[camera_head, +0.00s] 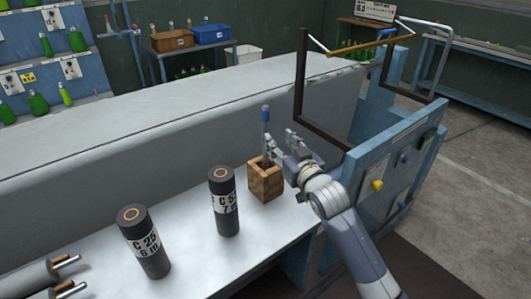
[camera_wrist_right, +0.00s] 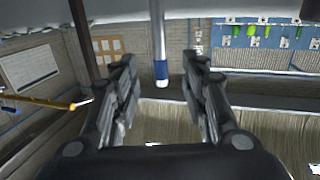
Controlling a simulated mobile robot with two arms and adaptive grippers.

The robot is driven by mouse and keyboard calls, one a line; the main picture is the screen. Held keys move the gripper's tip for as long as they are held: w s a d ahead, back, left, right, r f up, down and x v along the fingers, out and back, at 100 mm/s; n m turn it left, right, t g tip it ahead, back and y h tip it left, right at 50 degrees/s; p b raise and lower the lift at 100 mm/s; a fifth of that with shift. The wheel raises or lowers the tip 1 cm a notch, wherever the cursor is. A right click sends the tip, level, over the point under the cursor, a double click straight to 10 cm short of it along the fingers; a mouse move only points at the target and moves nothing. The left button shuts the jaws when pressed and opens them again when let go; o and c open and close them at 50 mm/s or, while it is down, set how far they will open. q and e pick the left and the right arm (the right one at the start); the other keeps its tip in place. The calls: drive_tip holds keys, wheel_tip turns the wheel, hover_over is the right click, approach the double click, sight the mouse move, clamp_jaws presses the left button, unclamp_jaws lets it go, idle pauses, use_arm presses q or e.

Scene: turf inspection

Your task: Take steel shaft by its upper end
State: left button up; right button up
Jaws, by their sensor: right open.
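The steel shaft (camera_head: 266,131) is a thin grey rod with a blue upper end. It stands upright in a wooden block-like holder (camera_head: 265,183) on the bench, which hides its lower part. My right gripper (camera_head: 281,143) is open at the shaft's right side, a little below the blue end. In the right wrist view the shaft (camera_wrist_right: 158,28) and its blue end show in the gap between the two open fingers (camera_wrist_right: 164,78), touching neither as far as I can see. My left gripper is not in view.
Two black labelled cylinders, one nearer the holder (camera_head: 223,203) and one further left (camera_head: 143,243), stand on the pale bench (camera_head: 200,270). Grey cylinders with metal pins (camera_head: 30,280) lie at the lower left. A blue cabinet with a dark frame (camera_head: 385,170) stands right of the holder.

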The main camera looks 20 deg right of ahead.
sight(267, 119)
drive_tip(key=shift+t, duration=0.3)
drive_tip(key=w, duration=0.2)
drive_tip(key=w+r, duration=0.1)
drive_tip(key=w, duration=0.1)
drive_tip(key=w+p, duration=0.1)
drive_tip(key=w, duration=0.1)
drive_tip(key=shift+a+r, duration=0.1)
drive_tip(key=shift+r, duration=0.25)
drive_tip(key=shift+w, duration=0.25)
drive_tip(key=shift+w+a+r+p, duration=0.15)
drive_tip(key=shift+w+r+p, duration=0.05)
drive_tip(key=shift+w+p, duration=0.3)
drive_tip(key=shift+w+a+f+p, duration=0.15)
drive_tip(key=shift+w+p, duration=0.1)
drive_tip(key=shift+w, duration=0.8)
drive_tip(key=shift+w+a+p, duration=0.1)
drive_tip(key=shift+w+p, duration=0.1)
drive_tip(key=shift+w, duration=0.8)
clamp_jaws()
